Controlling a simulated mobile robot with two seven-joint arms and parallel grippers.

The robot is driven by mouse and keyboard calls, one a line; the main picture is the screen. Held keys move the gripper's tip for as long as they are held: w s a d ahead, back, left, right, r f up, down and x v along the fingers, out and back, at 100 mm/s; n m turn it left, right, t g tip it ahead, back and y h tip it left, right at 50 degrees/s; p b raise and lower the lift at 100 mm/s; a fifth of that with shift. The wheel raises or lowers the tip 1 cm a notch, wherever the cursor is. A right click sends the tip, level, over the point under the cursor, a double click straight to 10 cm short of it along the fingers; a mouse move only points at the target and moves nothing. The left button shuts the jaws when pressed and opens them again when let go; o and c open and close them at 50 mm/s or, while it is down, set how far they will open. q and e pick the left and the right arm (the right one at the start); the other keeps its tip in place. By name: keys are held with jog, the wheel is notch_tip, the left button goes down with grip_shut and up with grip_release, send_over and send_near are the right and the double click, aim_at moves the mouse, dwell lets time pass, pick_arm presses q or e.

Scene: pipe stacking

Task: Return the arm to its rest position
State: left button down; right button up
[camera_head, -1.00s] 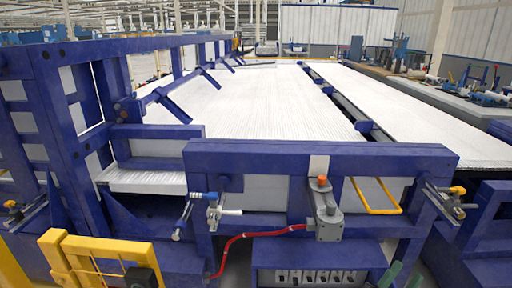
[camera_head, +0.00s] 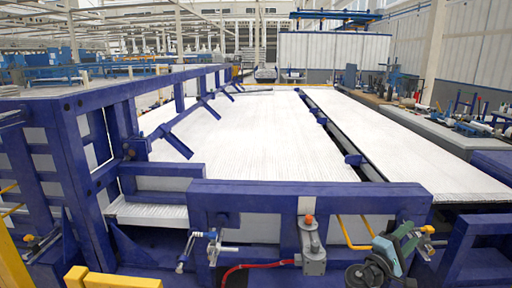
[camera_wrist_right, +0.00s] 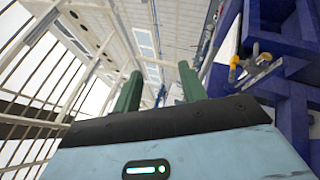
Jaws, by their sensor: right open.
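My right gripper (camera_head: 408,237) is at the lower right of the head view, in front of the blue frame. Its two green fingers are apart with nothing between them. In the right wrist view the fingers of the right gripper (camera_wrist_right: 160,82) point up toward the roof, also spread and empty. My left gripper is not in view. A long bed of white pipes (camera_head: 260,135) lies behind the blue front beam (camera_head: 255,200). The gripper hides part of the beam's right end and the yellow handle there.
A grey box with an orange knob (camera_head: 312,250) hangs on the front beam, with a red hose (camera_head: 250,267) beside it. Yellow bars (camera_head: 110,281) stand at the lower left. A workbench (camera_head: 440,130) with tools is at the right rear.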

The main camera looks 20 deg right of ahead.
jog(key=w+a+f+t+y, duration=0.55)
jog(key=w+f+y, duration=0.35)
jog(key=f+y, duration=0.2)
jog(key=w+a+m+t+y, duration=0.3)
jog(key=w+a+t+y, duration=0.2)
jog(key=a+y, duration=0.45)
jog(key=s+a+f+g+y, duration=0.1)
jog(key=s+a+f+g, duration=0.1)
jog(key=s+a+f, duration=0.5)
jog(key=s+a+f+g, duration=0.2)
jog(key=s+a+f, duration=0.1)
jog(key=s+f, duration=0.75)
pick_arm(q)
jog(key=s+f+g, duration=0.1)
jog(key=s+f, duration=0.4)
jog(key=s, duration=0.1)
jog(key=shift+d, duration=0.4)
pick_arm(e)
jog(key=s+a+f+g+y, duration=0.1)
jog(key=s+a, duration=0.3)
jog(key=s, duration=1)
jog(key=s+a+f+m+g, duration=0.1)
jog(key=s+a, duration=0.4)
jog(key=s, duration=0.9)
jog(key=shift+f+g+y, duration=0.35)
jog(key=shift+f+g, duration=0.05)
jog(key=shift+g, duration=0.05)
